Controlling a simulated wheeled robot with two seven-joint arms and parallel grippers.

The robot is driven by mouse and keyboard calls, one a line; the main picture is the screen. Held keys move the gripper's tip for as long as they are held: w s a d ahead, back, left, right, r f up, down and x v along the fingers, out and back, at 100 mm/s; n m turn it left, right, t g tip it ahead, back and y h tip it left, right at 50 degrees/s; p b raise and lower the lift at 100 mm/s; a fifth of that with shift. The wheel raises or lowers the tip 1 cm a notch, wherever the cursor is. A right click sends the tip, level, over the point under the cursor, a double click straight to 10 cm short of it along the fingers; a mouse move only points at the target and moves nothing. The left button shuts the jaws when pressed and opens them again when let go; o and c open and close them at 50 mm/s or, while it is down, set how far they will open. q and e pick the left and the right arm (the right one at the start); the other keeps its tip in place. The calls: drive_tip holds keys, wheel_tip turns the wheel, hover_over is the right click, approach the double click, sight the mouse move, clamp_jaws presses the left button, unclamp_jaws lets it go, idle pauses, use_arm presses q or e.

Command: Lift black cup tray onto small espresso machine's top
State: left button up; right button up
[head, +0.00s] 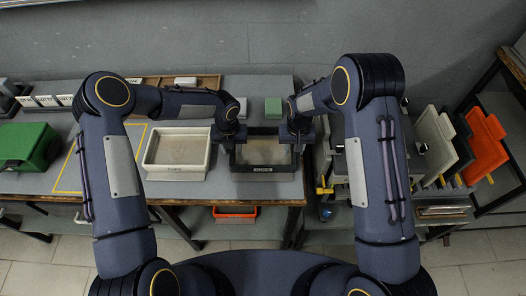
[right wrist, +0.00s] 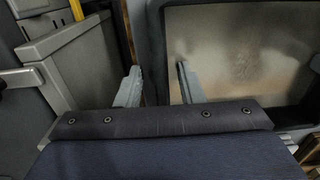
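The black tray (head: 264,168) with a pale inside lies on the table, in the middle of the head view. My left gripper (head: 234,140) is at its left side; whether its fingers are open or shut is hidden. My right gripper (head: 293,142) is at its right side. In the right wrist view, the right gripper (right wrist: 158,88) has its fingers apart, with the tray's dark side wall (right wrist: 153,40) between them. The tray's pale floor (right wrist: 240,50) shows on the right there. I cannot make out a small espresso machine for certain.
A white tray (head: 150,158) stands left of the black one. A green machine (head: 28,146) is at the far left. A small green block (head: 273,107) is behind the black tray. Grey and orange panels (head: 485,145) stand at the right. A grey boxy unit (right wrist: 75,60) is beside my right gripper.

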use_arm(q)
drive_tip(key=shift+c, duration=0.4)
use_arm(e)
drive_tip(key=shift+c, duration=0.4)
use_arm(q)
clamp_jaws()
use_arm(e)
clamp_jaws()
use_arm(q)
drive_tip(key=shift+r, duration=0.1)
use_arm(e)
drive_tip(key=shift+r, duration=0.1)
